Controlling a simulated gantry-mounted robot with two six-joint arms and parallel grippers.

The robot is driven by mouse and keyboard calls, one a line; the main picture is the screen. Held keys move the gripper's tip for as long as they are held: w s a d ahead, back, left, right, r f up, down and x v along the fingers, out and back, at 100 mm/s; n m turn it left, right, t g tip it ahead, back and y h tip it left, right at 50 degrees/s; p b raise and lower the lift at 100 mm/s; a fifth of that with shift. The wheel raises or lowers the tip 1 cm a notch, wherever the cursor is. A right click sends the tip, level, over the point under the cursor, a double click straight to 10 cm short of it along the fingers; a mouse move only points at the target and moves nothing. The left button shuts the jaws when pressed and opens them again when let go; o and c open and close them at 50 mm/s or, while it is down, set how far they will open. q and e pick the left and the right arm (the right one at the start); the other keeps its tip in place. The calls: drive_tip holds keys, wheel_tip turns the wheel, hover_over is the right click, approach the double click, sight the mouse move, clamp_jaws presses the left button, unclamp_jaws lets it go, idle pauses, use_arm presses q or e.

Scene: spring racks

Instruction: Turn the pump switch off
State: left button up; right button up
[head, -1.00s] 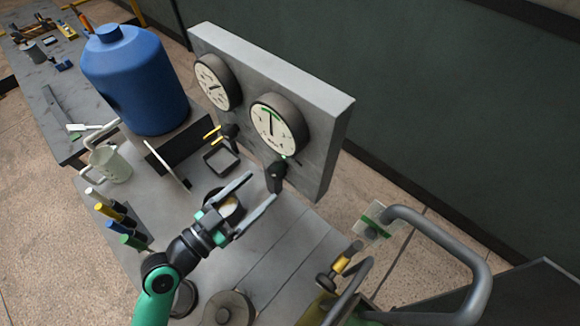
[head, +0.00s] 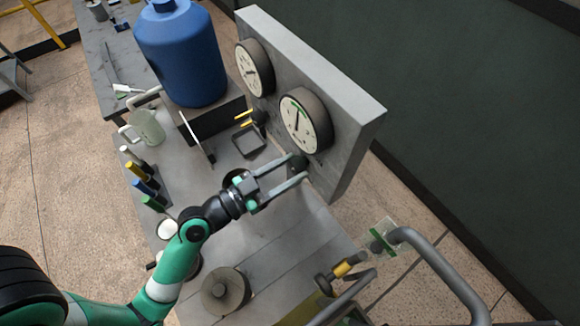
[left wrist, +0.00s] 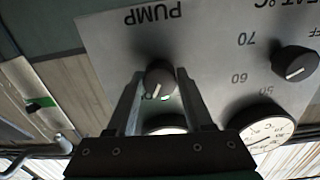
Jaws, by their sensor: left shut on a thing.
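The pump switch (left wrist: 160,78) is a round black knob with a white pointer mark, under the upside-down word PUMP in the left wrist view. In the head view the knob (head: 297,163) sits low on the grey gauge panel (head: 352,125), below the right gauge. My left gripper (left wrist: 158,85) is shut on this knob, one finger on each side. In the head view the left gripper (head: 300,170) reaches the panel face. Lettering below the knob is partly hidden by the fingers. My right gripper is not in view.
A second black knob (left wrist: 295,63) with a temperature scale sits beside the pump knob. Two gauges (head: 305,120) are above. A blue tank (head: 182,55), a mug (head: 148,128) and several coloured-handled tools (head: 144,187) stand left on the bench. A grey pipe (head: 440,270) curves at lower right.

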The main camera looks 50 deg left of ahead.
use_arm(q)
clamp_jaws()
drive_tip(key=shift+n, duration=0.3)
drive_tip(key=n+p, duration=0.1)
drive_tip(key=n, duration=0.4)
drive_tip(key=n+p, duration=0.2)
drive_tip(key=n, duration=0.4)
drive_tip(key=shift+d+n, duration=0.1)
drive_tip(key=shift+n, duration=0.2)
drive_tip(key=o, duration=1.2)
unclamp_jaws()
